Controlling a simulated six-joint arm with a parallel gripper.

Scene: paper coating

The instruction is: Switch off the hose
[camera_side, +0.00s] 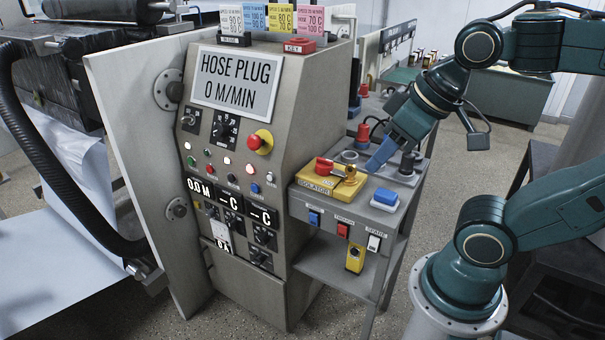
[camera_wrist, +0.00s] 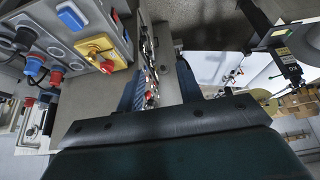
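The grey control cabinet (camera_side: 290,110) stands at the centre with a sign (camera_side: 236,82) reading "HOSE PLUG 0 M/MIN". Its sloped panel holds knobs, lamps, small buttons and displays (camera_side: 232,203) reading "0.0 M" and "-C". A yellow isolator plate (camera_side: 318,184) with a red knob lies on the cart beside the cabinet; it also shows in the wrist view (camera_wrist: 103,50). The cart front has a blue switch (camera_side: 314,218), a red switch (camera_side: 343,230) and a white switch (camera_side: 374,243). My gripper (camera_side: 372,165) is above the cart, right of the isolator. In the wrist view its fingers (camera_wrist: 158,85) are apart and empty.
A red mushroom button (camera_side: 260,141) on yellow sits on the panel. A blue socket cover (camera_side: 385,197), round sockets and red plugs (camera_side: 363,134) crowd the cart top (camera_side: 402,178). A black hose (camera_side: 50,160) hangs at left. Coloured cards (camera_side: 282,18) stand on the cabinet.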

